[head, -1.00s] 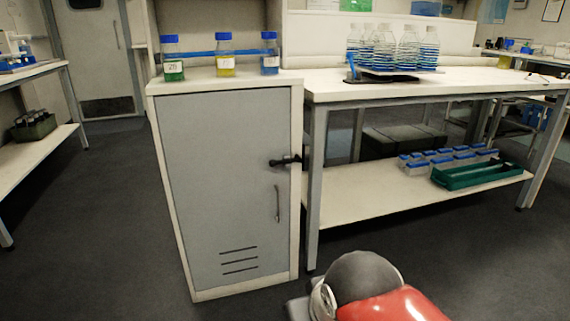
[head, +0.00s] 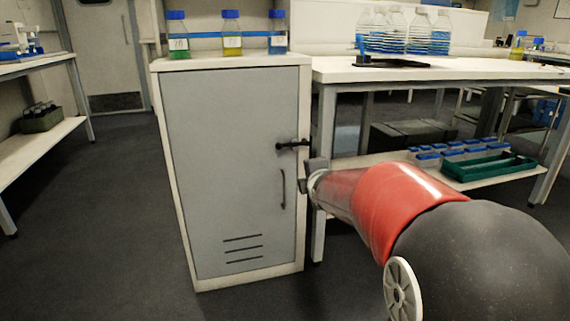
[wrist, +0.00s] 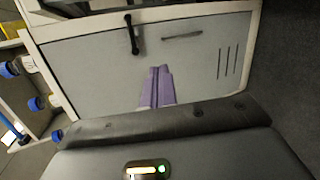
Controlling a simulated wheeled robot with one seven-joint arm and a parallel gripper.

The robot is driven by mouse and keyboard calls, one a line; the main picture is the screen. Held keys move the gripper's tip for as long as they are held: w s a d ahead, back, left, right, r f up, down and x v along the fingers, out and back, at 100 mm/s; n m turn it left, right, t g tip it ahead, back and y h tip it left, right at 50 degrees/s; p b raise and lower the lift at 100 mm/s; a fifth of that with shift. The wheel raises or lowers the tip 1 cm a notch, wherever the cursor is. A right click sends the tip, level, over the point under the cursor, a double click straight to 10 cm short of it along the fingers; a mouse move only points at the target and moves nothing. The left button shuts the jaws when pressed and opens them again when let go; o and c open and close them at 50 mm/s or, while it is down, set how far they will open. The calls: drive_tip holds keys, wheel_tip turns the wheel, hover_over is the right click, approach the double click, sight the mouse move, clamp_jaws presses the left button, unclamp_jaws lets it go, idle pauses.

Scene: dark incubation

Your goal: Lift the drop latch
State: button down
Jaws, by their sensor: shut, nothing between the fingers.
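The black drop latch (head: 292,144) lies about level across the right edge of the grey cabinet door (head: 225,180), above the vertical handle (head: 283,189). In the wrist view the latch (wrist: 131,34) shows at the top, left of the handle (wrist: 182,36). My gripper (head: 312,170) is beside the cabinet's right edge in the head view, below and right of the latch, mostly hidden by my arm. In the wrist view my gripper's purple fingers (wrist: 158,85) are together and empty, pointing at the door and apart from the latch. The door looks closed.
Bottles with blue caps (head: 231,34) stand on the cabinet top. A white bench (head: 460,73) adjoins on the right, with a green tray (head: 490,167) and several bottles on its lower shelf. The floor (head: 120,200) left of the cabinet is clear.

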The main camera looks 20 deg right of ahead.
sight(292, 144)
drive_tip(key=w+d+f+n+t+y+b, duration=0.1)
drive_tip(key=w+f+n, duration=0.3)
drive_tip(key=w+n, duration=0.4)
drive_tip(key=w+f+n+t+y+b, duration=0.1)
drive_tip(key=w+f+n+t+b, duration=0.2)
drive_tip(key=w+n, duration=0.4)
wheel_tip(292, 144, down, 2)
drive_tip(key=n+t, duration=0.1)
drive_tip(key=n, duration=0.2)
drive_tip(key=shift+w+d+f, duration=0.25)
drive_tip(key=shift+w+d, duration=0.1)
drive_tip(key=shift+w, duration=0.05)
drive_tip(key=w+r, duration=0.1)
drive_tip(key=w, duration=0.2)
drive_tip(key=w+r+p, duration=0.1)
drive_tip(key=w, duration=0.3)
drive_tip(key=w+r, duration=0.1)
drive_tip(key=w, duration=0.2)
drive_tip(key=shift+w+r, duration=0.25)
drive_tip(key=shift+r, duration=0.1)
drive_tip(key=shift+w+r, duration=0.1)
drive_tip(key=shift+r, duration=0.3)
